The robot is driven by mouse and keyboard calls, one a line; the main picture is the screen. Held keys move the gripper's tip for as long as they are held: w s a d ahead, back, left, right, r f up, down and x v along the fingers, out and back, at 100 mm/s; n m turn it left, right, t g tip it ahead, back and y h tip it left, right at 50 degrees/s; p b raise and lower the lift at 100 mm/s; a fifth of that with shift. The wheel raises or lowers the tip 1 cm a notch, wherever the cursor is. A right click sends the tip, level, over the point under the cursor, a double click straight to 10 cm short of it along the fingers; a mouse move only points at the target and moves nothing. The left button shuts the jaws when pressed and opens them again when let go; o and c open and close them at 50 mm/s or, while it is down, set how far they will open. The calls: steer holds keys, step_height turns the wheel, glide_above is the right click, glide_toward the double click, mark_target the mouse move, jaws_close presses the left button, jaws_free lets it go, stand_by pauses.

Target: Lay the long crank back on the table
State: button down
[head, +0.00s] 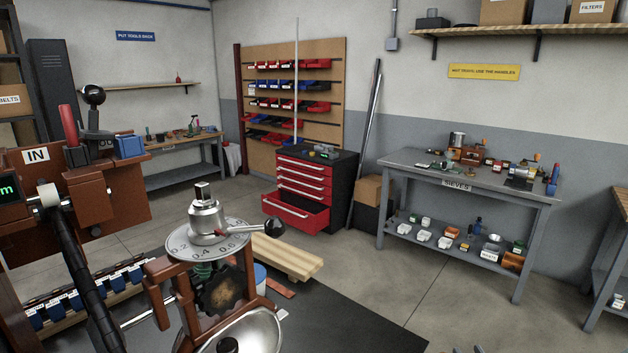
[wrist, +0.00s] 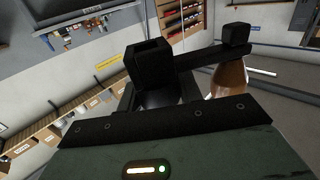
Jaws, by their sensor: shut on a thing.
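In the wrist view, a dark crank (wrist: 202,58) is held at my gripper (wrist: 157,99). It has a square black socket at its left end, a straight black arm running right, and a block with a brown wooden grip (wrist: 229,80) below it at the far end. My gripper is shut on the crank near the socket end. The fingertips are dark and partly hidden by the crank and the wrist housing. The crank is up in the air, with the room behind it. I cannot make out my gripper or the crank in the head view.
A grey table (head: 408,168) with many small items stands at the right. A roaster with a brown panel (head: 100,190) and a numbered dial (head: 180,246) fills the near left. A red drawer cabinet (head: 297,207) has its bottom drawer pulled out. Open floor (head: 385,265) lies between.

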steer(key=shift+s+a+f+h, duration=0.2)
steer(key=shift+s+a+h, duration=0.1)
steer(key=shift+s, duration=0.5)
steer(key=shift+s+a+f+h, duration=0.2)
steer(key=shift+s+a, duration=0.1)
steer(key=shift+s, duration=0.45)
steer(key=shift+d, duration=0.1)
steer(key=shift+m, duration=0.3)
